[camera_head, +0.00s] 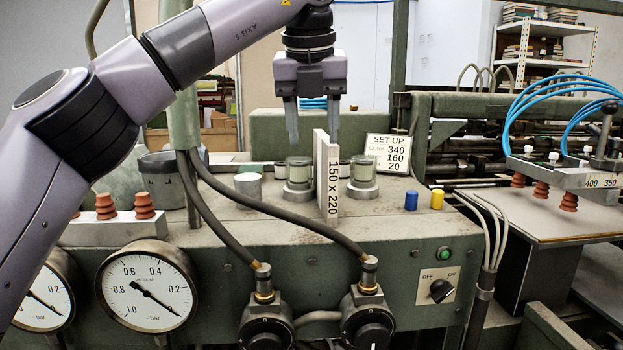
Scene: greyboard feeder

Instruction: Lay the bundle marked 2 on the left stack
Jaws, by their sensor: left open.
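My left gripper (312,132) hangs pointing down from the arm that comes in from the left, open with its two fingers apart. Its fingertips are at about the height of the top edge of an upright white board marked 150 x 220 (329,182). The right fingertip overlaps the board's top in the picture; I cannot tell whether they touch. No bundle marked 2 and no left stack can be made out in this view. My right gripper is not in view.
The board stands on a green machine top between glass-topped cups (299,172). A SET-UP sign (388,154), blue (411,200) and yellow (437,199) pegs stand to its right. Gauges (147,294) and hoses (222,212) are in front. Red suction cups (541,190) hang at right.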

